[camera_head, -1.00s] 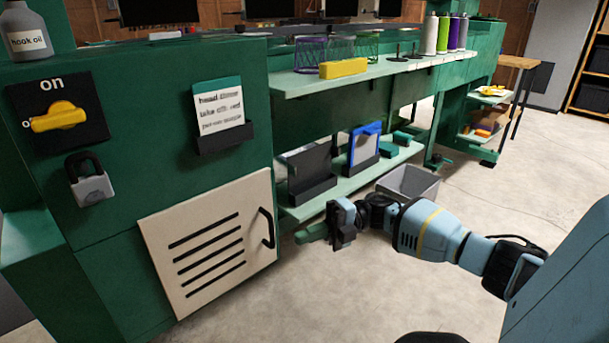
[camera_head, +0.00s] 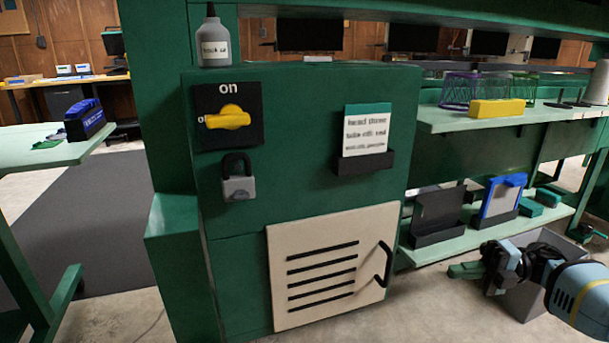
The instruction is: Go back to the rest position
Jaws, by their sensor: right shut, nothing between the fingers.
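My right gripper (camera_head: 468,270) is in the lower right of the head view, at the end of my blue arm (camera_head: 585,300). It is shut and empty. It hangs in front of the lower shelf, right of the cream vented panel (camera_head: 310,280) with its black handle, and overlaps the grey bin (camera_head: 525,300) in the picture. My left gripper is not in view.
A green cabinet (camera_head: 300,190) carries a yellow switch (camera_head: 227,117), a padlock (camera_head: 238,185) and a card (camera_head: 367,130). An oil bottle (camera_head: 213,42) stands on top. Shelves (camera_head: 435,243) lie right. A dark mat (camera_head: 100,225) on the left floor is clear.

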